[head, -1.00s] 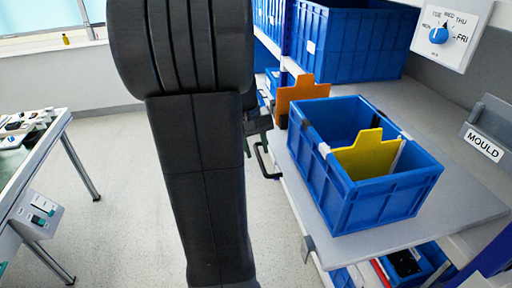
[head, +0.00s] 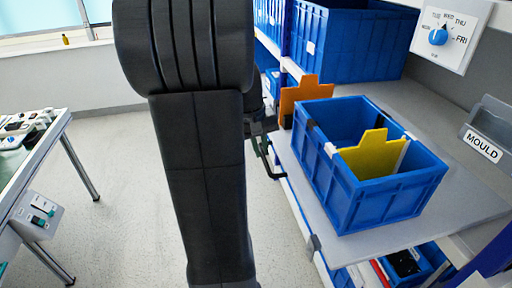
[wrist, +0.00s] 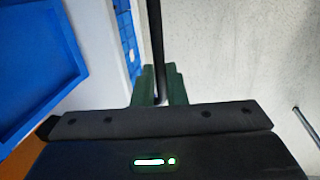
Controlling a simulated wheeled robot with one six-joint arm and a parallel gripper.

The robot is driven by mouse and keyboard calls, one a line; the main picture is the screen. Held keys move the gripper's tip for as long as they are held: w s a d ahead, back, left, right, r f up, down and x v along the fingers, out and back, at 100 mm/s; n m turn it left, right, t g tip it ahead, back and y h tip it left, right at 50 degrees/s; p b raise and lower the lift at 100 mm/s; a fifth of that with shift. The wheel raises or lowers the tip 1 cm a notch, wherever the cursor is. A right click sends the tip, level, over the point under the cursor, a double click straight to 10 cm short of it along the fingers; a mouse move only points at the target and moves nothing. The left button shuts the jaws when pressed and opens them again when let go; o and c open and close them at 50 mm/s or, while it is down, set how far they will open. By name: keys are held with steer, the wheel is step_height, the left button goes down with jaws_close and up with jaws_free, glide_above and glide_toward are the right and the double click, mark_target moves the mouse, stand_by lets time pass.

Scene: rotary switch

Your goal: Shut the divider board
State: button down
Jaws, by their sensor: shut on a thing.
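A yellow notched board (head: 372,158) stands upright across the inside of a blue crate (head: 352,212), like a divider. An orange notched board (head: 305,95) stands behind the crate at its left. I cannot tell which one is the divider board. My gripper shows in the wrist view with green fingers (wrist: 158,90), closed on a thin black bar (wrist: 155,45) that runs between them. My arm hides most of the gripper there.
The crate stands on a grey shelf (head: 455,200). Larger blue bins (head: 350,45) stand behind. A dial with day labels (head: 438,37) and a MOULD holder (head: 482,148) are on the right wall. Open floor (head: 110,170) lies left of the arm, before a table.

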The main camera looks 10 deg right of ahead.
steer(key=d+p, duration=0.2)
steer(key=d, duration=0.8)
steer(key=d+p, duration=0.2)
steer(key=d, duration=0.8)
steer(key=w+d+p, duration=0.1)
steer(key=d+p, duration=0.2)
steer(key=d, duration=0.8)
steer(key=shift+r, duration=0.1)
steer(key=c, duration=1.8)
jaws_free()
steer(key=shift+r, duration=0.1)
steer(key=o, duration=0.3)
steer(key=shift+d, duration=0.25)
steer(key=shift+a, duration=0.15)
steer(key=a+r, duration=0.1)
steer(key=r, duration=0.3)
steer(key=r+b, duration=0.1)
steer(key=r, duration=0.4)
steer(key=a+r, duration=0.1)
steer(key=r, duration=0.3)
steer(key=shift+a+r, duration=0.15)
steer(key=shift+a, duration=0.15)
